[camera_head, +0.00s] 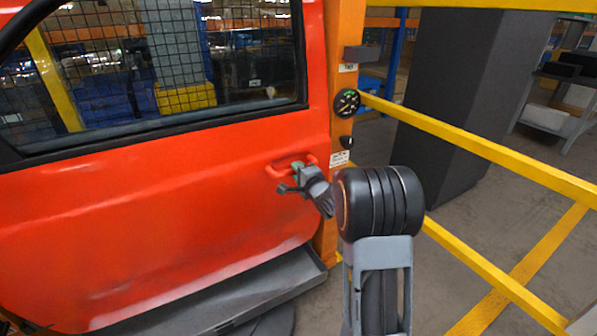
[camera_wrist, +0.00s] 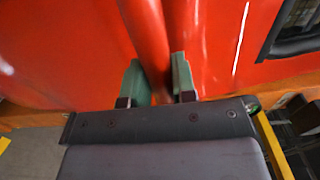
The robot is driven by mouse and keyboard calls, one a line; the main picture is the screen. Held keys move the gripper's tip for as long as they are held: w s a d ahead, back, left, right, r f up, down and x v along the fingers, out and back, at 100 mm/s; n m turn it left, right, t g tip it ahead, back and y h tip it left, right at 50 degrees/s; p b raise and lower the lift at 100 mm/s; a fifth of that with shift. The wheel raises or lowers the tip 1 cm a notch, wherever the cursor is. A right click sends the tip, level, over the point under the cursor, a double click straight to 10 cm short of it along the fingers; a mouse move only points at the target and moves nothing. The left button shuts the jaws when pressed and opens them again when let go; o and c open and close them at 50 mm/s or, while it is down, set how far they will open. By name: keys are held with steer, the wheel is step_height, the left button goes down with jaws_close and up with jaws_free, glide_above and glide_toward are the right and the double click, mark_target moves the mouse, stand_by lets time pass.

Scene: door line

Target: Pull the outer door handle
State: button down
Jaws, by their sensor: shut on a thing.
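The red vehicle door (camera_head: 150,205) fills the left of the head view, with a window in its upper part. Its red outer handle (camera_head: 283,165) sits near the door's right edge, below the window. My gripper (camera_head: 298,173) is at the handle, and its fingers partly hide it. In the wrist view the red handle bar (camera_wrist: 152,45) runs down between the two green fingertips of my gripper (camera_wrist: 160,82). The fingers are shut on the handle from both sides. In the head view the door looks flush with the orange post.
An orange post (camera_head: 343,110) with a round dial stands right beside the door edge. Yellow rails (camera_head: 480,148) run to the right of it, before a dark grey column (camera_head: 455,90). A grey tray (camera_head: 225,298) lies below the door.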

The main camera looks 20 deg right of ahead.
steer(key=shift+w+f, duration=0.1)
steer(key=shift+w, duration=0.45)
jaws_free()
stand_by(0.8)
stand_by(0.4)
steer(key=s+d+p, duration=0.1)
steer(key=s, duration=0.8)
